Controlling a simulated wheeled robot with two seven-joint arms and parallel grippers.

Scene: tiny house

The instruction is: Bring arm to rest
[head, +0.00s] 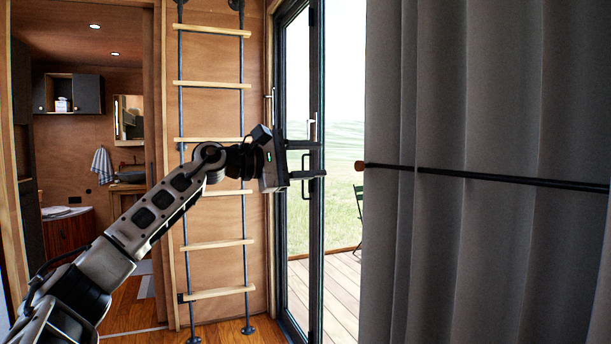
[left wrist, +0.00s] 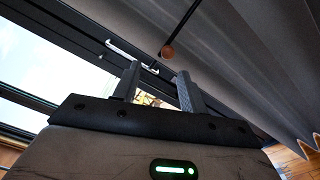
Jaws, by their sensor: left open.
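My left arm comes in from the left in the head view and reaches forward to the middle. My left gripper (head: 318,160) is open and empty, in front of the glass door (head: 325,105) with its dark frame. In the left wrist view the two fingers of my left gripper (left wrist: 158,88) stand apart with nothing between them. A light door handle (left wrist: 130,55) shows beyond the fingertips there; it also shows above the gripper in the head view (head: 311,128). I cannot tell how far the fingers are from the door. My right gripper is not in view.
A grey curtain (head: 485,110) hangs at the right, with a dark rod (head: 490,178) across it ending in a wooden knob (head: 360,165). A ladder (head: 213,85) stands against the wooden wall behind my arm. A bathroom opening is at the left. A deck (head: 340,285) lies outside.

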